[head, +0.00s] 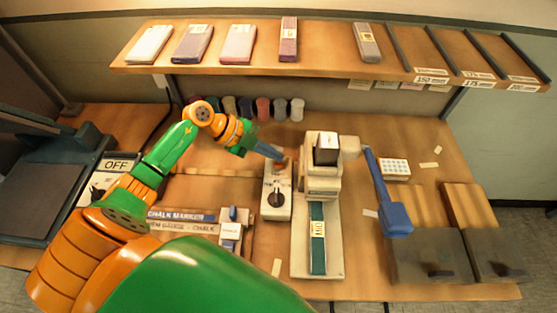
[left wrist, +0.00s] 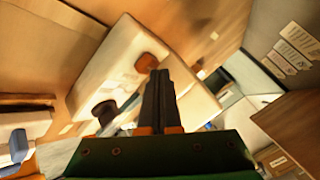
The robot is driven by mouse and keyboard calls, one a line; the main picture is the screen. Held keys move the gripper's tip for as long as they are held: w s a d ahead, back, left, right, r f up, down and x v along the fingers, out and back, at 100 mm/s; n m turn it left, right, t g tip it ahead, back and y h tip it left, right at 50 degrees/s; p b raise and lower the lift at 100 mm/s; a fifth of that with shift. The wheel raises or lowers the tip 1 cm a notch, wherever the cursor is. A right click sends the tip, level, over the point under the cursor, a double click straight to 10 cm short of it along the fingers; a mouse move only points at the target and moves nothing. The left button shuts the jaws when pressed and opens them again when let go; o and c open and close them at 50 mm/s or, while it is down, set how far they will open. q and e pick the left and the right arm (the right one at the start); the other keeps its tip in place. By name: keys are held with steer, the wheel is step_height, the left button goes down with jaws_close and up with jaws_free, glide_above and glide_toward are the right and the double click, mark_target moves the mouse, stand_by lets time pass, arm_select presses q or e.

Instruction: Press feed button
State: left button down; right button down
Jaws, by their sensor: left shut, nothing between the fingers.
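A white control box (head: 277,210) with a round black knob (head: 276,199) stands left of a cream machine. An orange-brown button, which I take for the feed button, shows on the box in the left wrist view (left wrist: 146,62); in the head view it lies mostly behind my fingertips at the box's far end. My left gripper (head: 277,154) is shut and empty, its tips at the button. In the left wrist view the closed fingers (left wrist: 160,74) appear right beside the button; I cannot tell whether they touch it. My right gripper is out of view.
The cream machine (head: 322,182) holds a teal strip (head: 317,238) and has a blue lever (head: 394,214) on its right. Coloured cylinders (head: 263,109) stand behind the box. A wooden shelf (head: 330,61) spans the back. Chalk marker trays (head: 185,217) lie left of the box.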

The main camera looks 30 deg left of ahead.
mark_target(274, 161)
arm_select(q)
steer(key=shift+f, duration=0.3)
steer(key=shift+r, duration=0.1)
stand_by(0.3)
steer(key=shift+r+p, duration=0.85)
steer(key=shift+p, duration=0.05)
step_height(274, 161, up, 5)
steer(key=p, duration=0.5)
steer(key=shift+r+p, duration=0.15)
steer(key=shift+p, duration=0.2)
steer(key=shift+f, duration=0.2)
